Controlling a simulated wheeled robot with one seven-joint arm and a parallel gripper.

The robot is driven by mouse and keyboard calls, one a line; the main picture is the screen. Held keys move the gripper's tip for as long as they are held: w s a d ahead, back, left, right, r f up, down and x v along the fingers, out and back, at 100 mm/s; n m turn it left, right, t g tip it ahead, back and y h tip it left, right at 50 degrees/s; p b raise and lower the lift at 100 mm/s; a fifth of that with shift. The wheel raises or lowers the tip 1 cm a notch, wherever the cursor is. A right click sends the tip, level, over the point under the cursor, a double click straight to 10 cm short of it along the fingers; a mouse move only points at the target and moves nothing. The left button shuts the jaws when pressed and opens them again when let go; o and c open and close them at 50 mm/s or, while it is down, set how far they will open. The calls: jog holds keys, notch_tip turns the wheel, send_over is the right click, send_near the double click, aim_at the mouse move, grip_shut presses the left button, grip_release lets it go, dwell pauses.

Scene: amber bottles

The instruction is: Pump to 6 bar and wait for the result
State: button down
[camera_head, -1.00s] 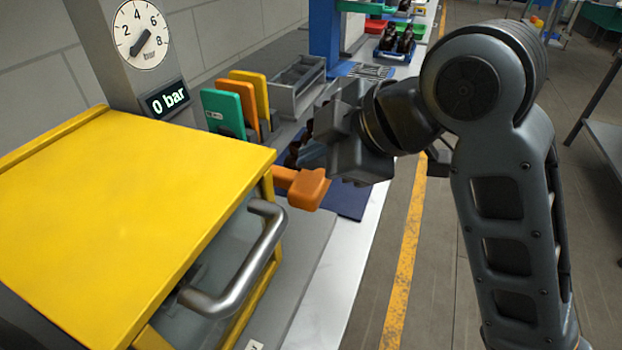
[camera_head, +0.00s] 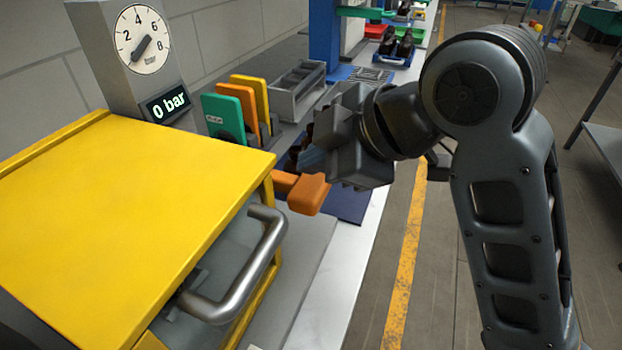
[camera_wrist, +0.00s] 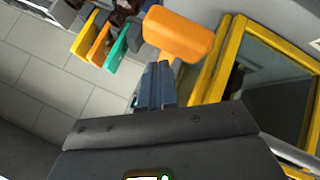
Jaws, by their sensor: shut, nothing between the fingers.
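The round gauge (camera_head: 141,39) has its needle near zero, and the display (camera_head: 167,103) below it reads "0 bar". The yellow box (camera_head: 110,210) has a grey bar handle (camera_head: 245,270) on its front. An orange handle (camera_head: 308,193) sticks out beside the box; it also shows in the wrist view (camera_wrist: 178,33). My gripper (camera_wrist: 156,84) is shut and empty, with its fingertips close to the orange handle in the wrist view. I cannot tell whether they touch it. In the head view the gripper's fingers are mostly hidden behind its body (camera_head: 350,140).
Green (camera_head: 224,116), orange and yellow panels stand upright behind the box. A grey divided bin (camera_head: 297,88) is beyond them, and dark bottles (camera_head: 396,46) stand farther back. The floor right of the bench, with a yellow line (camera_head: 405,260), is clear.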

aim_at(324, 193)
jog(key=shift+f, duration=0.15)
dwell(0.7)
jog(key=shift+f, duration=0.3)
jog(key=shift+f+b, duration=2.2)
jog(key=shift+f, duration=0.5)
dwell(2.6)
dwell(0.5)
jog(key=shift+r+p, duration=2.75)
jog(key=shift+r, duration=0.4)
